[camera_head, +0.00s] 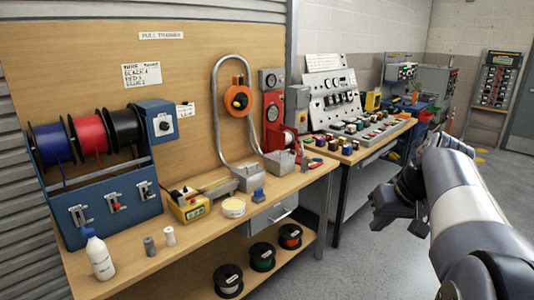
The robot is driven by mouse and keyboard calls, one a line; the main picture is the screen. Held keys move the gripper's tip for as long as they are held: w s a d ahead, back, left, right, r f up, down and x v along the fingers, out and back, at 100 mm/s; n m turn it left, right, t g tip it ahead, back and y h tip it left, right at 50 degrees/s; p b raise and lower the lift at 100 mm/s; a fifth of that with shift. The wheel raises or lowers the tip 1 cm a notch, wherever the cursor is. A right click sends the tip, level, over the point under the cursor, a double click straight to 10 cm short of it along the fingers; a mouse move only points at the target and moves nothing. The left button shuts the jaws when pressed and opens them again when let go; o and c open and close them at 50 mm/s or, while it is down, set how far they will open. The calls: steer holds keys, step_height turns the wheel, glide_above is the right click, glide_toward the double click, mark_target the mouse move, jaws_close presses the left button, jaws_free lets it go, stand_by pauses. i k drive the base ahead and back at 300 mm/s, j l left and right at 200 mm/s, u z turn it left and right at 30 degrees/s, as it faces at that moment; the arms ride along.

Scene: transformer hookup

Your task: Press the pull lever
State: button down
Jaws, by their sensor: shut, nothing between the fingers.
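The pull trainer bench stands at left, with a wooden backboard (185,80) labelled along its top. A red machine (273,128) with a round gauge stands at the board's right end, and a small red and dark part sticks out at its right side. I cannot tell for certain which part is the pull lever. A blue wire rack (95,243) carries small metal latch-like handles (113,200) on its front. My gripper (380,208) is shut and empty, over the floor right of the benches, apart from everything on them.
Blue, red and black spools (88,134) sit on the rack. A bent metal conduit (216,105) rises beside an orange reel (238,98). A white bottle (99,256) and a yellow box (188,208) stand on the bench. A second bench holds a control panel (333,95). Grey floor (335,265) is clear.

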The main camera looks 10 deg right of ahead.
mark_target(322, 131)
steer(key=i+l+z, duration=0.2)
steer(key=i+z, duration=0.15)
steer(key=i+l+z, duration=0.1)
steer(key=i+z, duration=0.6)
steer(key=i+l, duration=0.1)
steer(key=i, duration=0.65)
steer(key=i+l+u, duration=0.15)
steer(key=i, duration=0.65)
steer(key=i+u, duration=0.25)
steer(key=u, duration=0.15)
steer(key=i+u, duration=0.25)
steer(key=u, duration=0.15)
steer(key=i+l+u, duration=0.15)
steer(key=u, duration=0.3)
steer(key=i+l+u, duration=0.5)
steer(key=u, duration=0.3)
